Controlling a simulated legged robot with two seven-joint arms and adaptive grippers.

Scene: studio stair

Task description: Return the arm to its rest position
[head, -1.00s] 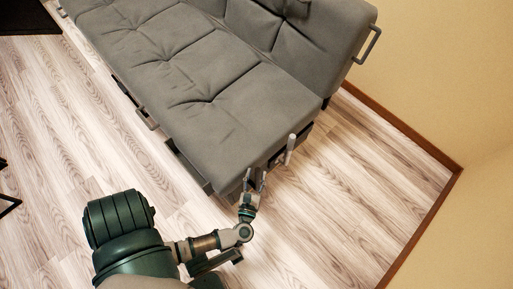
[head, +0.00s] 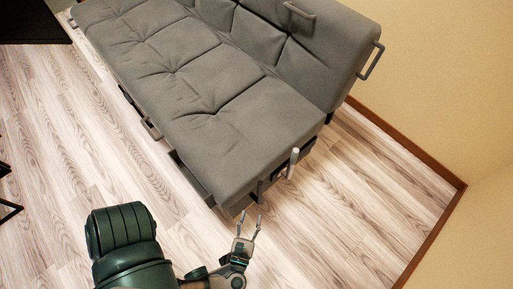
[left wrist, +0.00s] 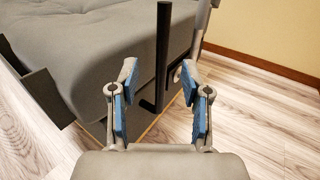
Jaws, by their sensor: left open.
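My left gripper (head: 248,217) is in the lower middle of the head view, just in front of the near end of the grey sofa bed. Its two fingers are spread apart with nothing between them. In the left wrist view its blue-padded fingers (left wrist: 157,100) are open and empty. My left arm is bent, coming in from the bottom edge of the head view. My right gripper is not in view.
The grey sofa bed (head: 225,115) fills the upper middle; a light upright handle (head: 294,160) stands at its near end. A dark bar (left wrist: 163,55) rises beyond my fingers. Wood floor (head: 340,215) is clear at right, bounded by a yellow wall (head: 435,80).

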